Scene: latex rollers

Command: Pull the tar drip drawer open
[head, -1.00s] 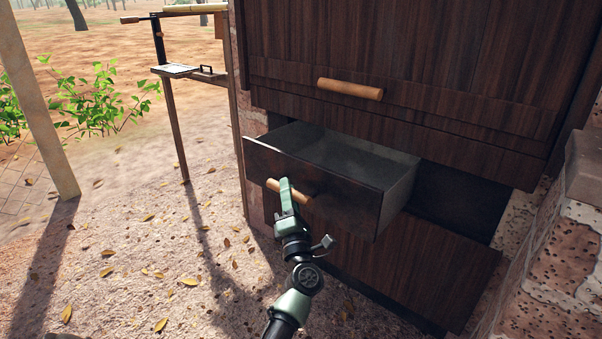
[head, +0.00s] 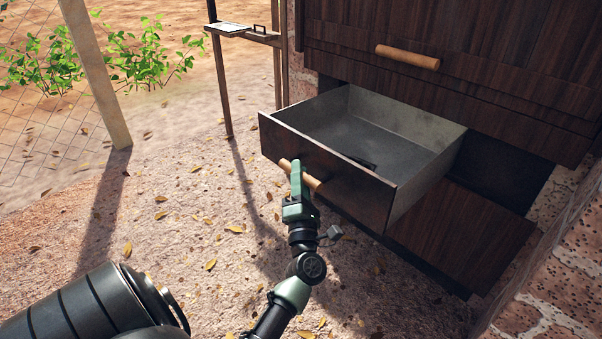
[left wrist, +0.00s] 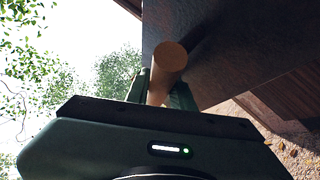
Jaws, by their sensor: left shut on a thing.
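The tar drip drawer (head: 330,180) is a dark metal tray-like drawer standing well out of the wooden cabinet. Its inside shows, with a small dark object (head: 366,163) on the floor of it. A wooden bar handle (head: 313,183) is on its front. My left gripper (head: 298,176) is shut on this handle, near its middle. In the left wrist view the handle (left wrist: 168,62) sits between the fingers, end on, with the drawer front (left wrist: 215,40) beside it. My right gripper is not in view.
The cabinet's upper front has another wooden handle (head: 407,57). A lower wooden panel (head: 464,235) is below the drawer. A brick wall (head: 560,270) is at the right. A post (head: 95,75) and a small shelf (head: 240,31) stand left. Leaf-strewn ground before the drawer is open.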

